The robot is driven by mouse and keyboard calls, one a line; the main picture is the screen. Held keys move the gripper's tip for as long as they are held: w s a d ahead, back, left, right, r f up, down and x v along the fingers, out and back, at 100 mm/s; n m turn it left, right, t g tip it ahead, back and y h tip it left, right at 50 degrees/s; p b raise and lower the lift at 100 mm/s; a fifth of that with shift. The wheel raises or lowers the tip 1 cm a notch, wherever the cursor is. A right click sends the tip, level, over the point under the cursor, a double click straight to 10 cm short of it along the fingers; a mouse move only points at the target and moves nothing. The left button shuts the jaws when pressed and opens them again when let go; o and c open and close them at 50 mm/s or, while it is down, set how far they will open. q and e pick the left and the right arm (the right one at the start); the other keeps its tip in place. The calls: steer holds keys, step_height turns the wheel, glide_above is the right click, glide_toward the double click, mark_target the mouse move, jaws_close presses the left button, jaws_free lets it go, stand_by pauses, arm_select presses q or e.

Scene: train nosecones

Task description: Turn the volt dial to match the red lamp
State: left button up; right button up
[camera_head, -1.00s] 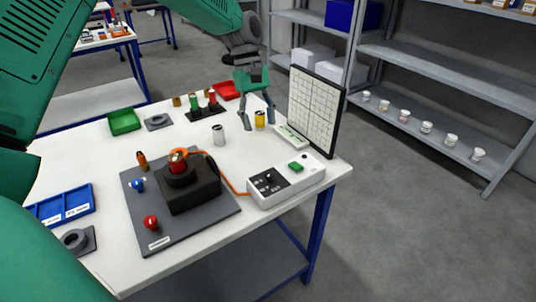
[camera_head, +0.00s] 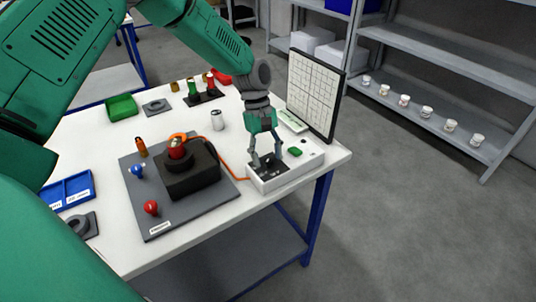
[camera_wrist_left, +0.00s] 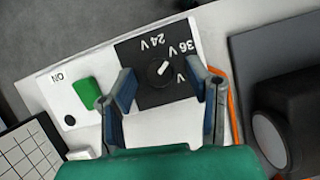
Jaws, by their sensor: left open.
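The volt dial (camera_wrist_left: 158,68) is a round black knob with a white mark on a black panel, in the left wrist view. The labels around it include 24 V and 36 V; another is partly hidden. The mark slants to the upper right; I cannot tell which label it meets. My left gripper (camera_head: 265,162) points down over the power box (camera_head: 312,157), and its fingers (camera_wrist_left: 165,88) stand open on either side of the dial, apart from it. A red lamp-like piece (camera_head: 177,151) sits in the black block (camera_head: 190,178). My right gripper is not in view.
An orange cable (camera_head: 228,166) runs between block and box. A green button (camera_head: 295,151) is on the box, and a gridded board (camera_head: 314,95) stands behind it. A red knob (camera_head: 151,207) and a blue knob (camera_head: 137,171) are on the grey plate (camera_head: 190,215).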

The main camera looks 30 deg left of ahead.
arm_select(q)
steer(key=shift+c, duration=0.3)
jaws_close()
steer(key=m+p, duration=0.1)
steer(key=m, duration=0.2)
steer(key=shift+w+d+r+g+y, duration=0.1)
steer(key=shift+g+y, duration=0.3)
steer(key=m+y, duration=0.1)
steer(key=m, duration=0.2)
steer(key=shift+w+d+m+g+p, duration=0.1)
steer(key=shift+m+g+p, duration=0.2)
steer(key=shift+g+p, duration=0.1)
steer(key=m+y, duration=0.1)
steer(key=m, duration=0.2)
steer(key=shift+g, duration=0.4)
steer(key=shift+d+m+y+p, duration=0.1)
steer(key=shift+m+y+p, duration=0.55)
steer(key=shift+m, duration=1.25)
steer(key=shift+m+y, duration=0.25)
steer(key=shift+m, duration=0.05)
